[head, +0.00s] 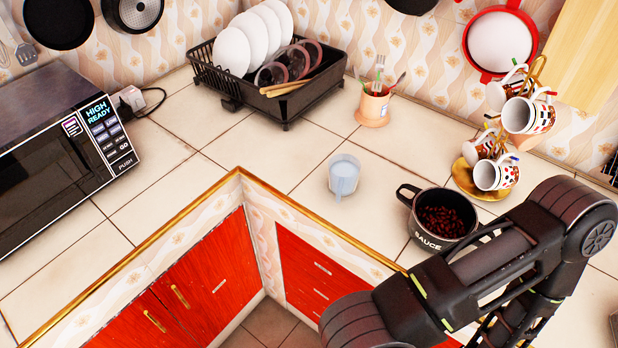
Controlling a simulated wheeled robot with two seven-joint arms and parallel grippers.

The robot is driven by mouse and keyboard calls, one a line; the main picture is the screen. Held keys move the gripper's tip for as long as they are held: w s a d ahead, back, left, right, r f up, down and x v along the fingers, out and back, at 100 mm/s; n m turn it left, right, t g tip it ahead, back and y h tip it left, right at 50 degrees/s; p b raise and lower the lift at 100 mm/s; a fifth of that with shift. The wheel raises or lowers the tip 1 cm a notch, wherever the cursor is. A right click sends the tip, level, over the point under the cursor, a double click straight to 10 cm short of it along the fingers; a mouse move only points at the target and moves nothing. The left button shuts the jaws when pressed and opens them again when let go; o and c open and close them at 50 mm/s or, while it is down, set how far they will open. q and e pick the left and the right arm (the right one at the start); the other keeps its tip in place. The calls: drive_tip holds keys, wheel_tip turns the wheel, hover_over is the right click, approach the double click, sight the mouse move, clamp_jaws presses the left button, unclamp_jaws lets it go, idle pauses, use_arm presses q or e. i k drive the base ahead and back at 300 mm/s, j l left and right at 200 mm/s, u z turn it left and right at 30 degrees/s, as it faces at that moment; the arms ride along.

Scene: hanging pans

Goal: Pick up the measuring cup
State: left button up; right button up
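The measuring cup (344,172) looks like a small whitish, translucent cup. It stands upright on the tiled counter (285,160) near the inner corner, with what looks like a pale handle on its front side. Nothing covers it. My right arm comes in at the lower right, to the right of the cup and apart from it. Its gripper does not show. My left arm and gripper are not in view.
A black sauce pot (440,218) stands right of the cup, partly behind my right arm. A mug tree with patterned mugs (497,172), a utensil pot (373,106), a dish rack (285,102) and a microwave (55,150) surround it. The counter left of the cup is clear.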

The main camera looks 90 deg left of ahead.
sight(344, 169)
drive_tip(key=u, duration=2.7)
